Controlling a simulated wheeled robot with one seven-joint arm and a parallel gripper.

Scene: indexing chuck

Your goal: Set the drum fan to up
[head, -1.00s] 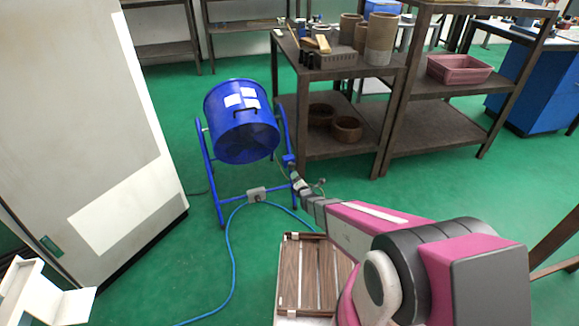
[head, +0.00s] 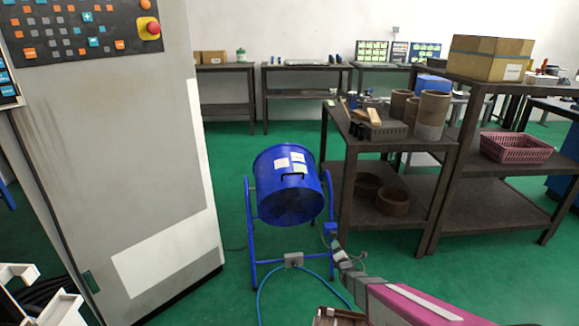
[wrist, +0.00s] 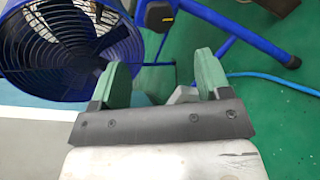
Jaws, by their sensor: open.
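The drum fan (head: 285,195) is a blue drum in a blue tubular floor stand, with white labels and a dark handle on its casing. Its grille faces downward toward the front, and it fills the upper left of the wrist view (wrist: 65,50). A blue block (head: 330,228) sits at the right side of the stand. My gripper (head: 338,250) is just below that block in the head view. In the wrist view my gripper (wrist: 162,77) has its green fingers apart, with nothing clearly held. A dark knob on a blue bracket (wrist: 160,14) shows beyond the fingers.
A grey cabinet (head: 125,180) with a control panel stands left of the fan. A dark shelf unit (head: 400,165) with pots stands close on the right. A grey box (head: 293,259) on the stand's crossbar has a blue cable running over the green floor.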

